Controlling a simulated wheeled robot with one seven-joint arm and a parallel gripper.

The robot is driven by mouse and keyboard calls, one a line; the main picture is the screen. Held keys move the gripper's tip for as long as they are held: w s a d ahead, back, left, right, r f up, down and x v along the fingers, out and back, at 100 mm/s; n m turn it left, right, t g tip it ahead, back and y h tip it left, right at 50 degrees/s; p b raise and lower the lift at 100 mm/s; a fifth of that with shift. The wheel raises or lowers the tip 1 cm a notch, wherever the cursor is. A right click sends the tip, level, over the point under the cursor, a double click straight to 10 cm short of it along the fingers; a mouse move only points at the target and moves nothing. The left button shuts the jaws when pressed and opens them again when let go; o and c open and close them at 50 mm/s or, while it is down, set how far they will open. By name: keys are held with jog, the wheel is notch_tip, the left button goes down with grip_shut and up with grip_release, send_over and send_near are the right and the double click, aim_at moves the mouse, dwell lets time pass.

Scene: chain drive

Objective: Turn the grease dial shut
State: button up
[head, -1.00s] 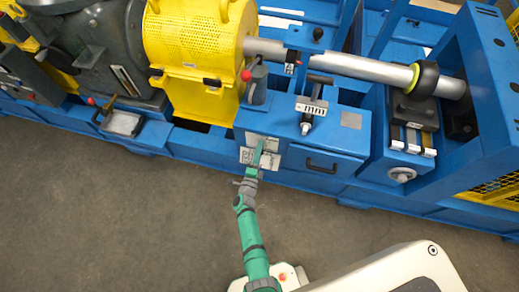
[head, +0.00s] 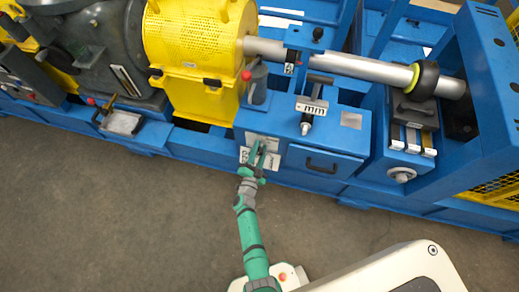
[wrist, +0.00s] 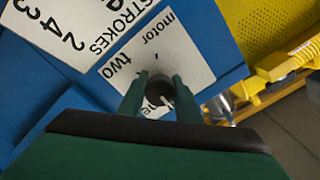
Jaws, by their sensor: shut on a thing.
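The dial (wrist: 160,88) is a small dark round knob with a pale pointer mark. It sits on a white label plate (wrist: 184,52) that reads "motor" and "two"; a third word is partly hidden beside the knob. My gripper (wrist: 156,86) has its two green fingers on either side of the dial, shut on it. In the head view my gripper (head: 259,158) is at the blue cabinet's front face, and the dial is hidden behind it there.
Another white plate (wrist: 80,20) reads "STROKES" with numbers. A drawer (head: 318,162) with a black handle is right of my gripper. A grey oiler with a red knob (head: 257,84) stands above, near the yellow guard (head: 195,45). The floor (head: 130,220) in front is clear.

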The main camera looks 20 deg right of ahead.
jog(key=shift+s+n, duration=0.1)
jog(key=shift+n, duration=0.2)
jog(key=o, duration=1.1)
jog(key=shift+c, duration=0.2)
jog(key=shift+a, duration=0.1)
jog(key=v, duration=1)
jog(key=shift+s, duration=0.3)
jog(key=shift+a, duration=0.2)
